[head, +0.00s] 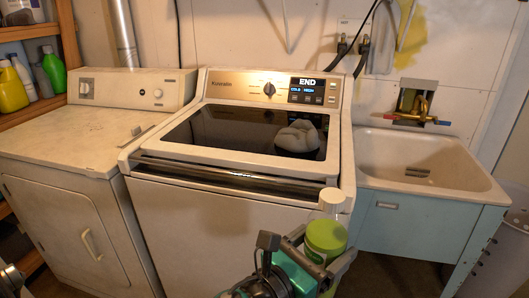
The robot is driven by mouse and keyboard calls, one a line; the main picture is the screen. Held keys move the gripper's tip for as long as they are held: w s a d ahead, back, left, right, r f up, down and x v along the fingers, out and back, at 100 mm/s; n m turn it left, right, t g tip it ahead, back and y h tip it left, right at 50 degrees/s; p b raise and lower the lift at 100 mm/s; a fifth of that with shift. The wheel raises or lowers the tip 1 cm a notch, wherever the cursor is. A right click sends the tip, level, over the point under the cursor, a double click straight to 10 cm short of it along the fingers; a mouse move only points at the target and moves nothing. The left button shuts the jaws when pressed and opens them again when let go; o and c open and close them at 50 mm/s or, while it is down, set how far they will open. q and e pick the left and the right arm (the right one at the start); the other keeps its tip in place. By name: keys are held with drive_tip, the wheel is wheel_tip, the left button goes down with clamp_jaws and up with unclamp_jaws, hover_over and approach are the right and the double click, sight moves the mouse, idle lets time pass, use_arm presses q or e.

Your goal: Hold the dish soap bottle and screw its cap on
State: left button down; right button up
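The dish soap bottle (325,238) is in the lower middle of the head view, in front of the washer, with a bright green body and a pale top. A white cap (332,199) shows at its upper end, slightly to the right; I cannot tell whether it is threaded on or only resting there. The bottle's lower part is partly hidden by the gripper.
A top-loading washer (226,237) stands behind the bottle, with a pale lumpy object (298,137) on its dark lid. A dryer (70,140) is at left. A utility sink (420,160) is at right. Shelves (30,32) at upper left hold several bottles.

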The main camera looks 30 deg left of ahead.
use_arm(q)
drive_tip(key=a+n+y, duration=0.3)
drive_tip(key=a+y, duration=0.2)
drive_tip(key=a, duration=0.2)
drive_tip(key=shift+s+f+t, duration=0.3)
drive_tip(key=shift+f, duration=0.05)
